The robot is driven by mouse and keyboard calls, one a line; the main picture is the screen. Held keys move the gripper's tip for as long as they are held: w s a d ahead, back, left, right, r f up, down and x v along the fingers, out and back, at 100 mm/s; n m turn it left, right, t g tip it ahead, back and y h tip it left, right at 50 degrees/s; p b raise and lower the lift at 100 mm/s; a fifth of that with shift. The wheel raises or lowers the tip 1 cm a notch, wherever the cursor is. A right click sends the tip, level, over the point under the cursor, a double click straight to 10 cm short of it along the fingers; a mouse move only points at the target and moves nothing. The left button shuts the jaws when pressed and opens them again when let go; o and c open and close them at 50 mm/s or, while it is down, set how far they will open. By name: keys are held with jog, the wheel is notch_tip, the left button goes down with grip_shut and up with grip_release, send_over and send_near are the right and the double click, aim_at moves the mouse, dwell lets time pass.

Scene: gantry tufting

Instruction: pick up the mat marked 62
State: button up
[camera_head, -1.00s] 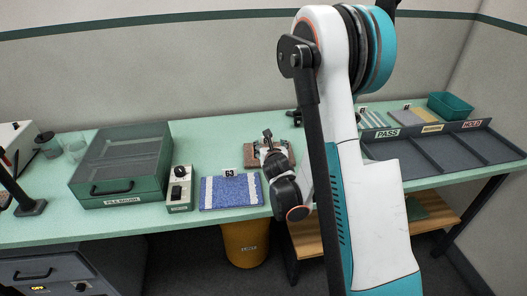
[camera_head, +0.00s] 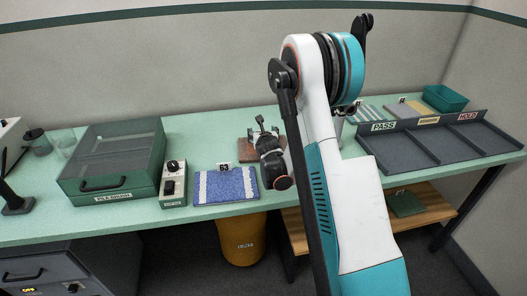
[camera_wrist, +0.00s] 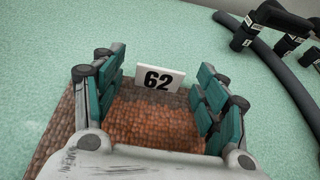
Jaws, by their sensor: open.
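The mat marked 62 is rust-brown and ribbed (camera_wrist: 150,120); its white tag (camera_wrist: 160,79) stands at its far edge in the wrist view. In the head view the brown mat (camera_head: 246,152) lies on the green bench, partly hidden by my arm. My gripper (camera_wrist: 160,68) is open, its teal fingers on the left and right of the tag and over the mat. Nothing is held between them. I cannot tell how high the fingers are above the mat.
A blue mat with white ends (camera_head: 225,186) lies left of the brown mat, beside a control box (camera_head: 173,184). A green lidded case (camera_head: 112,165) stands further left. A dark sorting tray (camera_head: 440,150) is at right. Black curved hardware (camera_wrist: 275,60) lies beyond the mat.

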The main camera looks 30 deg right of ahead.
jog(key=shift+w+d+f, duration=0.1)
jog(key=shift+w+f, duration=0.05)
jog(key=shift+w, duration=0.15)
jog(key=c, duration=1.2)
jog(key=shift+o, duration=0.2)
